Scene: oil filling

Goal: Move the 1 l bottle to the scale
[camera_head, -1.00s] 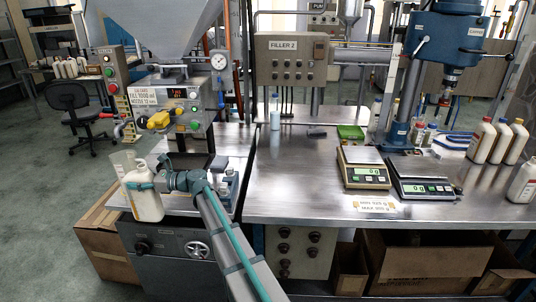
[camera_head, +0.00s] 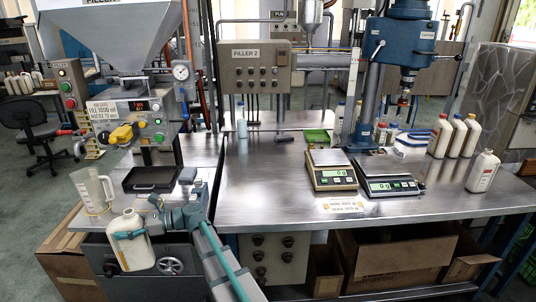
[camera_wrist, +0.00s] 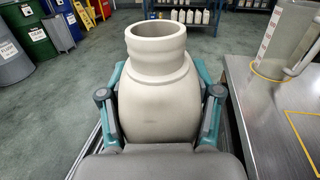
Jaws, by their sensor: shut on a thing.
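My gripper (camera_head: 134,235) is shut on the white 1 l bottle (camera_head: 135,252) and holds it upright in front of the filler's table edge, at the lower left of the head view. In the wrist view the bottle (camera_wrist: 160,75) has an open, uncapped neck, and teal fingers press on both sides of its body. Its contents cannot be seen. Two scales stand on the steel bench to the right: a beige one (camera_head: 333,178) and a dark one (camera_head: 388,186). Both pans look empty, and both have lit green displays.
A clear jug (camera_head: 93,190) and a black tray (camera_head: 153,180) are on the left table. White bottles stand at the bench's right, one (camera_head: 482,172) nearer the front. A blue capping press (camera_head: 400,45) rises behind the scales. The bench (camera_head: 270,195) left of the scales is clear.

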